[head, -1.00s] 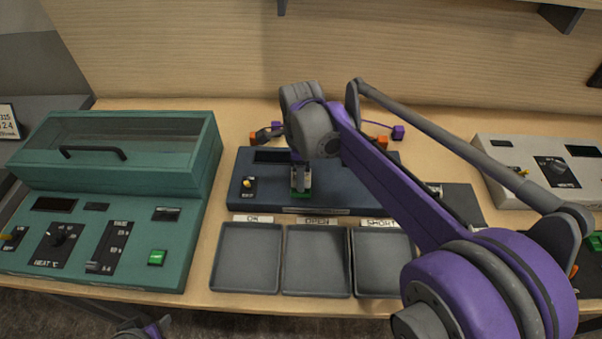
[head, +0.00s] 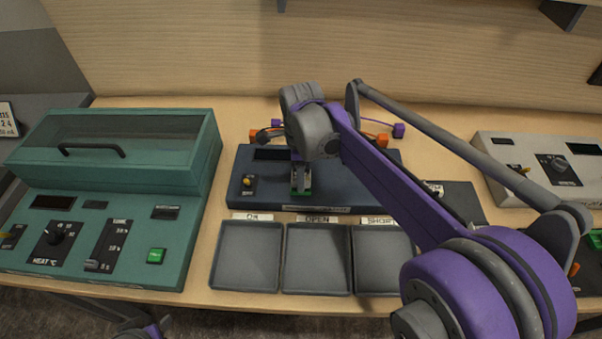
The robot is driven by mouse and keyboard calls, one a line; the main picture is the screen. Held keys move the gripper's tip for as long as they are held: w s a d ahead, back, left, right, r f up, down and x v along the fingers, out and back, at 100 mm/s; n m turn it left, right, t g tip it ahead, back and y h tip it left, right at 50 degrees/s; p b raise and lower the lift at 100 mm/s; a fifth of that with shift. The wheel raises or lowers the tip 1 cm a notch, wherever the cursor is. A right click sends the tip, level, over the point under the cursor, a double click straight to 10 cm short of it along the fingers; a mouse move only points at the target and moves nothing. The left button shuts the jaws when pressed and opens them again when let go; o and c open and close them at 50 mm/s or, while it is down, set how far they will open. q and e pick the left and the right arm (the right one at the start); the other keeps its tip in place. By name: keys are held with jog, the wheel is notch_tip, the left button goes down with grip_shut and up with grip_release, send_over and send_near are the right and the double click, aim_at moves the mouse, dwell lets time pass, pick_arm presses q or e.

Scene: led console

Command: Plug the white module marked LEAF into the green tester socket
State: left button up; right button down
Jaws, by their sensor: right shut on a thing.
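My right gripper (head: 300,186) points down at the green tester socket (head: 301,193) on the front of the dark blue tester (head: 370,200). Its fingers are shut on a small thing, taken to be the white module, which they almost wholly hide. No LEAF marking can be read. I cannot tell whether the module is in the socket or just above it. My left gripper is not in view; only a piece of my left arm shows at the bottom edge.
Three grey trays (head: 317,292), labelled OK, OPEN and SHORT, stand in front of the tester. A green console (head: 180,245) is at left, a pale console (head: 493,150) at right. A dark mat (head: 467,208) lies right of the tester. Purple and orange leads (head: 398,130) lie behind it.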

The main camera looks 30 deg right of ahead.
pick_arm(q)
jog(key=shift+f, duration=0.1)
pick_arm(e)
jog(key=shift+f, duration=0.15)
dwell(0.4)
grip_release()
dwell(0.5)
jog(key=shift+r+p, duration=1.8)
jog(key=shift+r, duration=1.75)
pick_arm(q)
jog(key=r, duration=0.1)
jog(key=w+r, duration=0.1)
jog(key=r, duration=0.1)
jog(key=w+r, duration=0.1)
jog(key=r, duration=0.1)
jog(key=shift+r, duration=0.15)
